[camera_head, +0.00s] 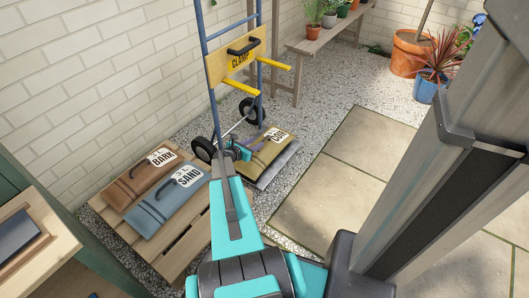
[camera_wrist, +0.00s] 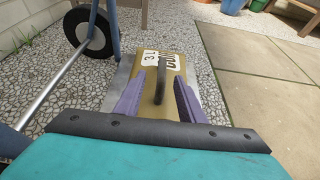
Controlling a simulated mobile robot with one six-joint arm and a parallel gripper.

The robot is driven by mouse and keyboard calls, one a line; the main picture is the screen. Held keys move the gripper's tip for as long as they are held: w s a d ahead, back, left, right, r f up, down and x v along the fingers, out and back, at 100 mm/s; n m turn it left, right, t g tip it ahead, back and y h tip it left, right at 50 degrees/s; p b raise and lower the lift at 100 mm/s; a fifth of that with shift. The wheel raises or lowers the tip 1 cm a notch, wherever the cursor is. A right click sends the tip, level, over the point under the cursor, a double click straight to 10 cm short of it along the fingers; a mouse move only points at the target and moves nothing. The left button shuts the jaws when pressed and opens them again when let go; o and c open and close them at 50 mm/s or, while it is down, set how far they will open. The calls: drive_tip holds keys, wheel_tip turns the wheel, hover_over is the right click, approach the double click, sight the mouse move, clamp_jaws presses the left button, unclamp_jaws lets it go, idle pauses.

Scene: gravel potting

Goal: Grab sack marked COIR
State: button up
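The olive-yellow sack marked COIR (camera_head: 266,153) lies flat on a grey plate (camera_head: 285,163) at the foot of the hand truck. In the wrist view the sack (camera_wrist: 150,98) fills the middle, with a white label reading 3 L and a dark handle (camera_wrist: 162,82) on top. My gripper (camera_head: 246,146) is over the near end of the sack. Its purple fingers (camera_wrist: 160,77) are open and apart, with the handle between them in the picture. I cannot tell whether the fingers are level with the handle or above it.
The sacks BARK (camera_head: 150,178) and SAND (camera_head: 170,203) lie on a wooden pallet (camera_head: 177,258) to the left. The blue hand truck (camera_head: 205,75) with its yellow CLAMP board (camera_head: 222,66) stands behind my gripper. Paving slabs (camera_head: 330,190) on the right are clear.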

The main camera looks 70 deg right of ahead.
sight(264, 139)
drive_tip(key=shift+b+x, duration=0.3)
drive_tip(key=shift+x, duration=1.2)
drive_tip(key=shift+s+d+f+b, duration=0.3)
drive_tip(key=shift+d+f+b, duration=0.15)
drive_tip(key=shift+d+b, duration=0.15)
drive_tip(key=b+x, duration=0.1)
drive_tip(key=x, duration=0.1)
drive_tip(key=shift+s+d+f, duration=0.15)
drive_tip(key=shift+d+f, duration=0.1)
drive_tip(key=shift+s+d+b, duration=0.15)
drive_tip(key=shift+d+b, duration=0.2)
drive_tip(key=shift+d, duration=0.15)
drive_tip(key=shift+c, duration=0.2)
